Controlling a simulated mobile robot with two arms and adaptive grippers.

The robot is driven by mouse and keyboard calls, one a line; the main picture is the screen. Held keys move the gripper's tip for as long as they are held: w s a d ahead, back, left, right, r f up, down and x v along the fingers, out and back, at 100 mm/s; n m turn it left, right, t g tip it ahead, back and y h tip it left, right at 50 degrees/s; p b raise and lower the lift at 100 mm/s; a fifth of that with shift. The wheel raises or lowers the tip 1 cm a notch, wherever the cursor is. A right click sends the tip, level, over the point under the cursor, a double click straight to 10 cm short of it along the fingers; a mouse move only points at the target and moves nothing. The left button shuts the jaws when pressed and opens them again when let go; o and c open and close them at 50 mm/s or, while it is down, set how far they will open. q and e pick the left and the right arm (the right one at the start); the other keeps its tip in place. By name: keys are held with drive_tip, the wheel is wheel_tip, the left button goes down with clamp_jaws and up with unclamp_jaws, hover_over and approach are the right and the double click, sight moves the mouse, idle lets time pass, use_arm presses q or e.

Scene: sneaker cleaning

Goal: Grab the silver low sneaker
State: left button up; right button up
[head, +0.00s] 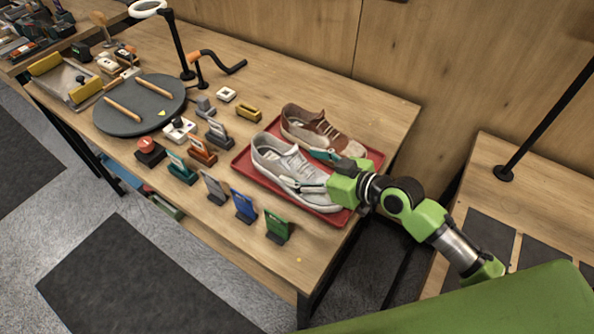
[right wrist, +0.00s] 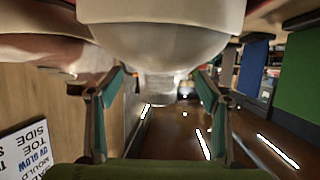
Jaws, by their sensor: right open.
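The silver low sneaker (head: 274,158) sits on a red tray (head: 242,164) near the right end of the workbench. My right gripper (head: 307,169) is open, with one finger on each side of the sneaker's front part. In the right wrist view the pale sneaker (right wrist: 160,45) fills the space between and beyond the spread fingers (right wrist: 158,82). I cannot tell whether the fingers touch it. A brown and white sneaker (head: 308,126) stands behind it on the same tray, close to the far finger. My left gripper is not in view.
Several coloured card holders, including a blue one (head: 243,205) and a green one (head: 277,228), line the bench's front edge left of the tray. A wooden wall (head: 320,40) closes the back.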

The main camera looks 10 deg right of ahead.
drive_tip(key=shift+x, duration=1.35)
drive_tip(key=c, duration=1.5)
drive_tip(key=shift+r, duration=0.15)
